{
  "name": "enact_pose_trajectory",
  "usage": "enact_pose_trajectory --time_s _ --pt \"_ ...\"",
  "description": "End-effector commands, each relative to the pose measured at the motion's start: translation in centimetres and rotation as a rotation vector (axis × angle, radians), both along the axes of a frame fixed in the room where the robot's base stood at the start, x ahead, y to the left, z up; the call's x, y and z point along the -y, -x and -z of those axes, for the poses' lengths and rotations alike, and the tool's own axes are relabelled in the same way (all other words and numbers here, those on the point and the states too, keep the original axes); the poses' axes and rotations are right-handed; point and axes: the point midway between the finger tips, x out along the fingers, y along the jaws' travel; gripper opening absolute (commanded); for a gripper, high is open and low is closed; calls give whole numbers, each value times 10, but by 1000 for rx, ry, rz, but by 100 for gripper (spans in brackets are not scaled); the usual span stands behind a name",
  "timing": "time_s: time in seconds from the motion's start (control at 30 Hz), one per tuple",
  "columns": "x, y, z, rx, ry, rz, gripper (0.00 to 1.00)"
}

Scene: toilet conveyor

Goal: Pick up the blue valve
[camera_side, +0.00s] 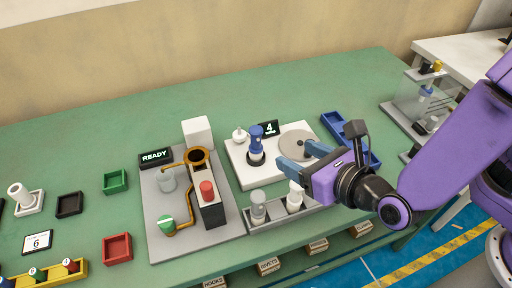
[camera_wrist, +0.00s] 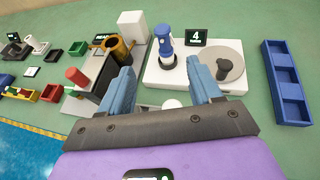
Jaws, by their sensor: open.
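The blue valve (camera_side: 256,143) stands upright on a white platform (camera_side: 245,176), beside the dark sign marked 4. My gripper (camera_side: 296,158) is to the right of the valve in the side view, with blue fingers spread apart and pointing left. In the wrist view my gripper (camera_wrist: 160,80) is open with nothing between its fingers.
A grey round disc (camera_side: 297,144) shares the white platform. A grey tray (camera_side: 276,212) with grey and white cylinders lies in front. A station with a READY sign (camera_side: 155,157) and copper pipe stands left. A blue compartment tray (camera_side: 333,122) lies right. Green table is clear behind.

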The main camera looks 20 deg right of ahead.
Motion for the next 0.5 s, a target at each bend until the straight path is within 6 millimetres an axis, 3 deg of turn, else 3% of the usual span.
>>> enact_pose_trajectory --time_s 0.5 --pt "-19 -84 36 -3 -2 9 64"
